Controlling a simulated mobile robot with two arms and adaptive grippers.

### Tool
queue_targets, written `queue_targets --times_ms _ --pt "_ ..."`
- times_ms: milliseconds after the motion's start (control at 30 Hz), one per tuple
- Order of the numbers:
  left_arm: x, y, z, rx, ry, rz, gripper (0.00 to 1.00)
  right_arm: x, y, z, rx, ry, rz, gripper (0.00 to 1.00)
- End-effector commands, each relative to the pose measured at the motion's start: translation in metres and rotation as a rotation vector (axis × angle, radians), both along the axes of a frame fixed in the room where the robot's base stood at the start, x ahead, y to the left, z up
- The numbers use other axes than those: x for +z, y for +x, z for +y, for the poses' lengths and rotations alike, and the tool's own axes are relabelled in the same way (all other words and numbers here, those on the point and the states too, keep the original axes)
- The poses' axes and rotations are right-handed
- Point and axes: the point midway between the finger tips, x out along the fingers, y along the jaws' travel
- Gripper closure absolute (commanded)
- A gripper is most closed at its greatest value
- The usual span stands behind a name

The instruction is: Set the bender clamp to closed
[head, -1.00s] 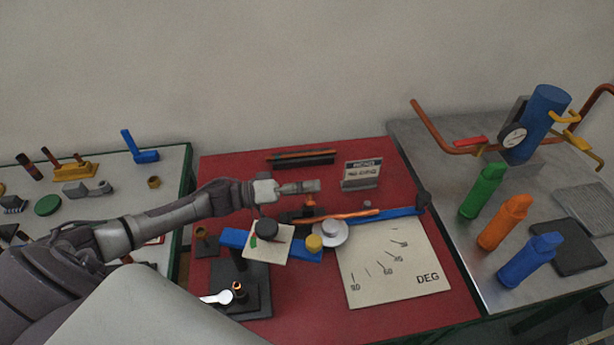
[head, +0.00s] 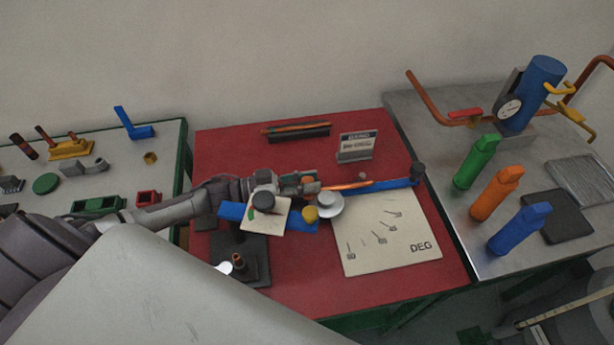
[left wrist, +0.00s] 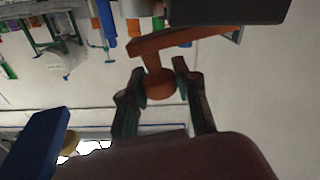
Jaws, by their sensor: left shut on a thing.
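The bender has a long blue bar (head: 232,211), a round grey-white former (head: 327,203), a yellow knob (head: 310,215) and a pale DEG plate (head: 390,240). An orange tube (head: 345,186) lies along its far side. My left gripper (head: 305,184) is low at the bender's far side, left of the tube. In the left wrist view, its fingers (left wrist: 159,74) are shut around the round end of an orange knobbed lever (left wrist: 159,85), which looks like the clamp handle. The gripper mostly hides this spot in the head view, so the clamp's position is unclear. My right gripper is not in view.
A small sign (head: 357,147) and a dark rack with rods (head: 297,132) stand at the back of the red table (head: 225,150). Green, orange and blue bottles (head: 496,193) stand on the right metal table. A left table (head: 165,140) holds loose parts.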

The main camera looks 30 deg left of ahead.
Motion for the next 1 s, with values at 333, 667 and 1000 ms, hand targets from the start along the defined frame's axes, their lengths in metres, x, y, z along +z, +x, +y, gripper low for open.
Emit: queue_targets --times_ms 333,667,1000 --pt "-0.0077 -0.0058 -0.0038 -0.005 -0.003 0.013 1.0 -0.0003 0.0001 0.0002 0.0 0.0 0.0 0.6" --pt "-0.0084 -0.0064 -0.0042 -0.007 -0.004 0.015 1.0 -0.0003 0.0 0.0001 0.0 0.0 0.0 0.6" --pt "-0.0066 -0.0049 -0.0033 -0.004 -0.003 0.01 0.44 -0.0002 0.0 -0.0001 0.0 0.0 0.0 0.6"
